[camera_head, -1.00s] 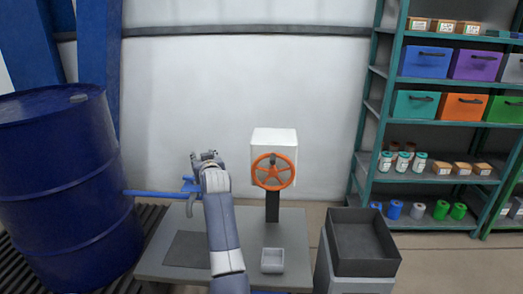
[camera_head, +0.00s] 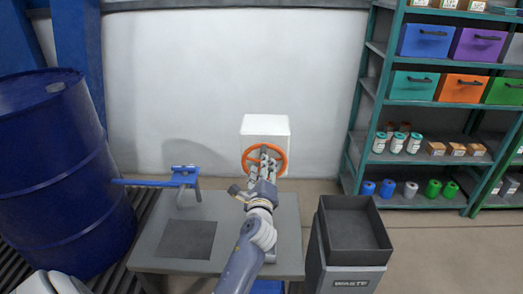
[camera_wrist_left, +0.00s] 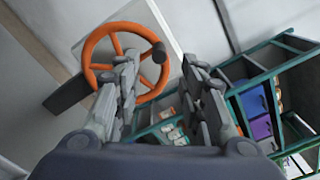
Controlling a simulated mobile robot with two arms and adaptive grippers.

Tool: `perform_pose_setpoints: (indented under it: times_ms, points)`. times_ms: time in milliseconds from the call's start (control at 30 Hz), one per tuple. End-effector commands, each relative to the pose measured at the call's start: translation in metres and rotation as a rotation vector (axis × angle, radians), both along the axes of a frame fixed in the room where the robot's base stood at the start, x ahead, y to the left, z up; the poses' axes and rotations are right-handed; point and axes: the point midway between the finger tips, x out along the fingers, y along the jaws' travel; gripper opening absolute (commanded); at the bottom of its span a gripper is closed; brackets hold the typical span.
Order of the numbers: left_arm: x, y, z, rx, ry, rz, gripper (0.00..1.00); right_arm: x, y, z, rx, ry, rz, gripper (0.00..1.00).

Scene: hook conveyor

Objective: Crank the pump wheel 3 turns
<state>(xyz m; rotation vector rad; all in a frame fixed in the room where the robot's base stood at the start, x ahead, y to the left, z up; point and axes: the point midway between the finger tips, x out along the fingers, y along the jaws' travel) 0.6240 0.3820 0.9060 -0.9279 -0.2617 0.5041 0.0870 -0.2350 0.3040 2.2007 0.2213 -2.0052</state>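The orange pump wheel (camera_head: 250,157) stands upright on the front of a white box (camera_head: 265,125) behind the grey table. Nothing is gripped; the exact distance to the knob is hard to tell. My right gripper is not in view.
A blue clamp-like tool (camera_head: 182,178) and a dark mat (camera_head: 187,240) are on the table (camera_head: 215,208). A blue drum (camera_head: 55,180) stands at left. A grey waste bin (camera_head: 350,283) stands right of the table. A teal shelf (camera_head: 362,120) stands behind it.

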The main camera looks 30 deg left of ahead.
Motion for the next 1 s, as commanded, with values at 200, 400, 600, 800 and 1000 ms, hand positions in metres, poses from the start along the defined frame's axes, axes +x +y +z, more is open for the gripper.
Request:
perform_pose_setpoints:
  times_ms: [200,400,600,800,1000]
  points:
    - [0.035,0.023,0.001,-0.003,-0.002,0.002,0.38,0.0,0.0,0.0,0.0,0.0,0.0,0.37]
    - [0.062,0.039,0.0,-0.004,-0.002,0.001,0.38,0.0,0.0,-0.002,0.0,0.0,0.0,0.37]
    - [0.075,0.048,0.001,-0.004,-0.002,0.001,0.38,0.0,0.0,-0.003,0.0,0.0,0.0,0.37]
    - [0.078,0.049,0.0,-0.005,-0.002,0.002,0.38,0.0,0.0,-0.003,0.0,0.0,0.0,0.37]
    - [0.078,0.049,0.0,-0.006,-0.002,0.002,0.26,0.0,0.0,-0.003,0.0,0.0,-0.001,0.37]
